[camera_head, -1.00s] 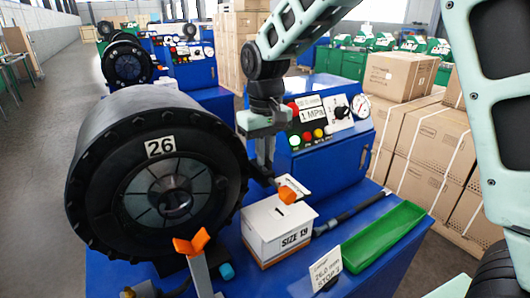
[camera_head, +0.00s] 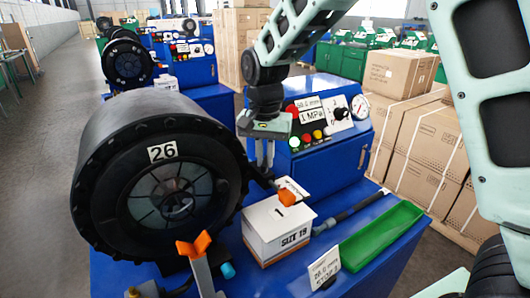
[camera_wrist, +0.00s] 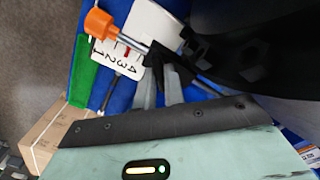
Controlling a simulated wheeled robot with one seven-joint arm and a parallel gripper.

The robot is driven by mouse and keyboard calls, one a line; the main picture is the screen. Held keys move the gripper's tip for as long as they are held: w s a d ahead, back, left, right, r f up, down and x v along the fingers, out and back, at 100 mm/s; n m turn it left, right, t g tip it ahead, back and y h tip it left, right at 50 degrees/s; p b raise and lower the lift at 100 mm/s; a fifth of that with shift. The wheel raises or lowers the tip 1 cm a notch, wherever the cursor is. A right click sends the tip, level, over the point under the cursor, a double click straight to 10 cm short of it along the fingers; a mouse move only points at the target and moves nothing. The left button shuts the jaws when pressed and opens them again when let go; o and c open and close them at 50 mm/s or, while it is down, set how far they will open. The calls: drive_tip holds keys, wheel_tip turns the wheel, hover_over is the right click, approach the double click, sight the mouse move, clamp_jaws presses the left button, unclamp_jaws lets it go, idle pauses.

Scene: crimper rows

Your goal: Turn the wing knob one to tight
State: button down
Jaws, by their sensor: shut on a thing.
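The black wing knob (camera_wrist: 174,62) sits on a metal rod beside a white scale card (camera_wrist: 125,52) with numbers in the wrist view. An orange tip (camera_wrist: 98,23) ends the rod. In the head view the knob (camera_head: 262,178) is small and partly hidden, at the right side of the big black crimper head (camera_head: 100,130) marked 26. The orange tip (camera_head: 287,198) shows just right of it. My gripper (camera_head: 265,166) points down from above, and its two fingers (camera_wrist: 160,82) are closed on the knob. The fingers cover part of the knob.
A white box (camera_head: 278,232) marked SIZE 19 stands just below the knob. A second orange-tipped part (camera_head: 195,245) stands at the front. A green tray (camera_head: 382,236) and a label card (camera_head: 324,268) lie to the right. A blue control cabinet (camera_head: 325,155) stands behind.

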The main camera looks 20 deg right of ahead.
sight(265, 160)
drive_tip(key=m+p, duration=0.2)
drive_tip(key=m, duration=0.3)
drive_tip(key=shift+w+r+m, duration=0.1)
drive_tip(key=shift+r+m, duration=0.05)
drive_tip(key=shift+m, duration=0.15)
drive_tip(key=shift+m+p, duration=0.8)
drive_tip(key=shift+m, duration=1.1)
drive_tip(key=c, duration=1.5)
unclamp_jaws()
wheel_tip(265, 160, up, 17)
drive_tip(key=b, duration=0.3)
drive_tip(key=shift+r+b, duration=0.1)
drive_tip(key=shift+b, duration=0.2)
